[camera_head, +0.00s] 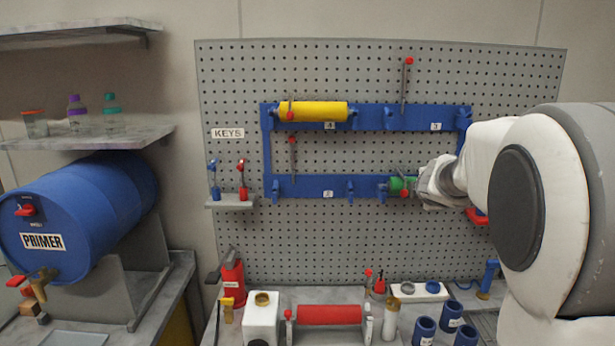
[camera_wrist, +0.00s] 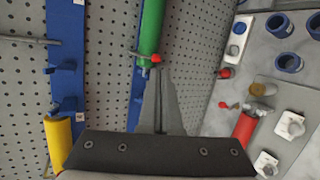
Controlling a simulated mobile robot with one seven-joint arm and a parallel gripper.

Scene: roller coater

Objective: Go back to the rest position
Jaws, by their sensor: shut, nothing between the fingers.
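My gripper (camera_wrist: 160,108) is shut and empty in the wrist view, its fingertips together just beside the end of the green roller (camera_wrist: 151,30). In the head view my white arm reaches in from the right, and my gripper end is near the green roller (camera_head: 398,185) on the lower bar of the blue rack (camera_head: 310,187). Most of the roller is hidden there behind my wrist. A red-tipped pin (camera_head: 404,192) stands at the roller's left end. I cannot tell whether my fingertips touch the roller or the pin.
A yellow roller (camera_head: 312,111) lies on the upper bar. A red roller (camera_head: 328,315) sits on the bench below, among blue cups (camera_head: 424,326) and a white container (camera_head: 262,318). A key shelf (camera_head: 231,202) juts from the pegboard (camera_head: 350,240).

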